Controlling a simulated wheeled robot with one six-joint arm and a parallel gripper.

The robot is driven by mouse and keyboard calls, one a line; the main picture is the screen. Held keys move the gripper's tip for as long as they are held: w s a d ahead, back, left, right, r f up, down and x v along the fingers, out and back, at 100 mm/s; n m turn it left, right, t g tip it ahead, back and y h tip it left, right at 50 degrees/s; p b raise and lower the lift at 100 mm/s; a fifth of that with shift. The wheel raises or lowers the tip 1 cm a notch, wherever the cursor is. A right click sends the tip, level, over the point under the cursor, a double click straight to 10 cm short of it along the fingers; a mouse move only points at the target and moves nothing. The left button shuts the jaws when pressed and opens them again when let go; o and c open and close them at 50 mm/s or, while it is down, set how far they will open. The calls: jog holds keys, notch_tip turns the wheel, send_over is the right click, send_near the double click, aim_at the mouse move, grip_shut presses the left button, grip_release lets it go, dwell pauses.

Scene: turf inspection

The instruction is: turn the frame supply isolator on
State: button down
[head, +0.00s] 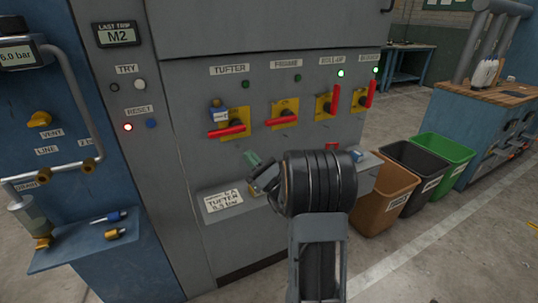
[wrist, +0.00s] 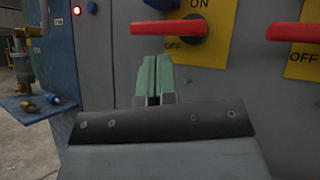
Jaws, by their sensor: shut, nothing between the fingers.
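The frame isolator (head: 284,110), second from the left in the row, has a yellow plate and a red handle (head: 281,121) lying nearly level. Its lamp (head: 298,77) is dark. In the wrist view its handle (wrist: 293,32) shows at the upper right, level and cut by the edge. My gripper (head: 253,159) is below the tufter and frame isolators, apart from both. Its green fingers (wrist: 152,80) are together and empty in the wrist view, below the tufter handle (wrist: 167,27).
The tufter isolator (head: 238,117) has a level handle and a blue item, perhaps a padlock (head: 217,110). The roll-up handle (head: 335,99) and rightmost handle (head: 371,93) stand upright under lit green lamps. A ledge (head: 223,200) with a tag juts out below. Bins (head: 384,197) stand right.

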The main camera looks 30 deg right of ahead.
aim_at(267, 126)
jog(key=s+d+f+m+t+h+b, duration=0.1)
jog(key=d+f+m+t+h+b, duration=0.3)
jog(key=d+m+h, duration=0.6)
jog(key=w+r+n+h+p, duration=0.1)
jog(key=w+r, duration=0.5)
jog(key=shift+w+d+n+g+h, duration=0.2)
jog(key=shift+n+g+h, duration=0.1)
jog(key=shift+h, duration=0.1)
jog(key=shift+s+r, duration=0.1)
